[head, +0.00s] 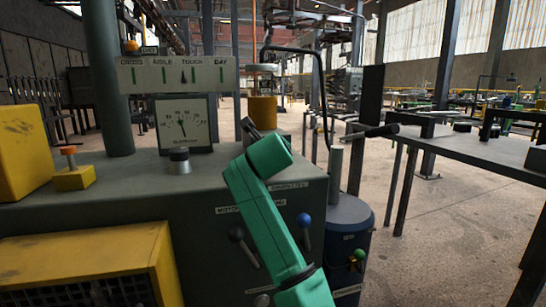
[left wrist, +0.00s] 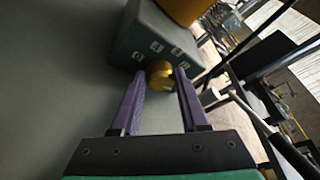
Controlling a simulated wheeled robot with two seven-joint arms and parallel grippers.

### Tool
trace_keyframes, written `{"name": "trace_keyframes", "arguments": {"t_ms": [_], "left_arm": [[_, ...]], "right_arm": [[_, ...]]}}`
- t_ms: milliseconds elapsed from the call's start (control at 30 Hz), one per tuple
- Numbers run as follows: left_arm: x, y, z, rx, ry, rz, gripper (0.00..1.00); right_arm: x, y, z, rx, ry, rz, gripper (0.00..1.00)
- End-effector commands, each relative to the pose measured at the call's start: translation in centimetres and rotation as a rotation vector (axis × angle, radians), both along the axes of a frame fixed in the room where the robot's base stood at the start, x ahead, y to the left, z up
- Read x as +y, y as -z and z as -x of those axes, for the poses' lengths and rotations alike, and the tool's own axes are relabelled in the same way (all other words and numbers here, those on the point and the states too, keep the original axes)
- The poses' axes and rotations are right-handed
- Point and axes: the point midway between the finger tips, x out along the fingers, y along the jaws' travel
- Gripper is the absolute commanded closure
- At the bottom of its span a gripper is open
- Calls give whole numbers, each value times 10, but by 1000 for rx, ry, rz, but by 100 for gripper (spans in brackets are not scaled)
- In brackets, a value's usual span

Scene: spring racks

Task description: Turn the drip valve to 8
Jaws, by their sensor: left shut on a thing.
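The drip valve's brass knob (left wrist: 160,75) shows in the left wrist view between my two purple fingers. It sits on the face of a grey-green block (left wrist: 150,35), with several small white number labels beside it. The labels are too small to read, so I cannot tell the setting. My left gripper (left wrist: 161,73) is shut on the knob. In the head view my green left arm reaches up to the bench's right end, where the left gripper (head: 252,128) is mostly hidden behind its own wrist; the knob is hidden there. My right gripper is not in view.
A yellow cylinder (head: 263,112) stands just behind my wrist. A gauge (head: 183,124) and a sign board (head: 178,74) stand left of it. A blue-knobbed lever (head: 304,221) and a blue drum (head: 349,235) are close on the right. Open floor (head: 440,225) lies further right.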

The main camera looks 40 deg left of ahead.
Motion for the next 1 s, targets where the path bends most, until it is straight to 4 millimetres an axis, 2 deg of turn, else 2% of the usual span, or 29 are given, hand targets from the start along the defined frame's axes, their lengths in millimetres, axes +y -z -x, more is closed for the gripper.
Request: {"name": "trace_keyframes", "arguments": {"t_ms": [433,467,500,533,867,1000], "left_arm": [[0,-1,0,-7,-1,4,100],[0,-1,0,-7,-1,4,45],[0,-1,0,-7,-1,4,29],[0,-1,0,-7,-1,4,26],[-1,-1,1,-6,0,4,26],[-10,-4,11,-6,2,2,26]], "right_arm": [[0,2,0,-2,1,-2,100],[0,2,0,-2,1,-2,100],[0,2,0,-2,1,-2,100],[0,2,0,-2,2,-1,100],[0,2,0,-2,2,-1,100],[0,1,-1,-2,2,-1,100]]}}
